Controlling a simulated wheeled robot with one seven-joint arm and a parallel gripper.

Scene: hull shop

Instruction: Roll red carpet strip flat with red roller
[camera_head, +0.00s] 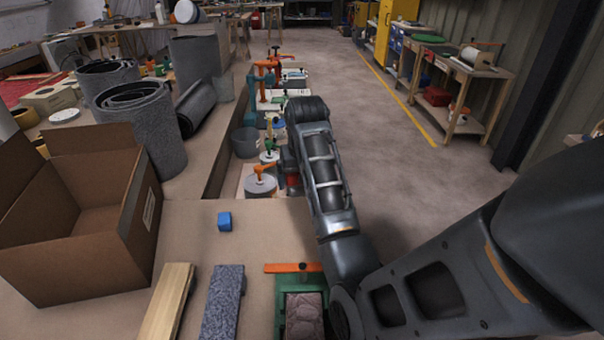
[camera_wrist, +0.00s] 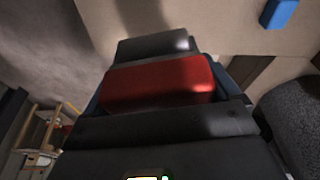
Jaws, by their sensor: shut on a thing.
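My gripper (camera_wrist: 157,84) is shut on a red block-like piece, which I take for the red roller (camera_wrist: 150,86), held between dark jaws in the wrist view. In the head view a small red patch of it (camera_head: 292,181) shows under the wrist, beside the grey disc with an orange handle; most of it is hidden by my arm. No strip is clearly a red carpet strip. A dull reddish, patterned piece (camera_head: 304,318) lies in a green frame (camera_head: 281,308) at the bottom, partly hidden by my arm; I cannot tell whether it is carpet.
An open cardboard box (camera_head: 75,258) stands left. A blue cube (camera_head: 225,221), a wooden plank (camera_head: 167,305) and a grey speckled strip (camera_head: 222,305) lie on the near surface. Grey carpet rolls (camera_head: 150,128) stand behind. Several clamps and tools line the centre; the floor (camera_head: 380,130) right is clear.

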